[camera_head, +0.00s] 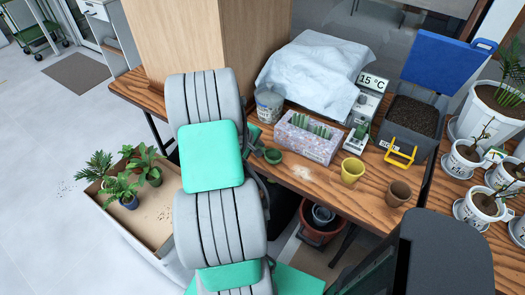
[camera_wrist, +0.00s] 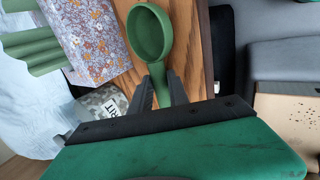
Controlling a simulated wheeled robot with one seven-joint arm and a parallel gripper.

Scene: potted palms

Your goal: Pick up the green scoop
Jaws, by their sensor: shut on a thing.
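The green scoop (camera_wrist: 150,35) has a round bowl and a short handle. In the wrist view its handle lies between the two dark fingers of my gripper (camera_wrist: 163,90), which is shut on it. The bowl points away from my gripper, with its hollow side toward the camera. In the head view the scoop (camera_head: 273,156) shows small at the left part of the wooden table, just right of my arm. My arm hides most of my gripper there. I cannot tell whether the scoop touches the table.
A floral planter box (camera_head: 310,137) with green plants stands close by the scoop, and a grit can (camera_head: 269,105) stands behind. A yellow pot (camera_head: 352,171), a brown pot (camera_head: 398,193) and a soil bin (camera_head: 411,117) are further right. Pale grains (camera_head: 302,172) lie on the table (camera_head: 330,195).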

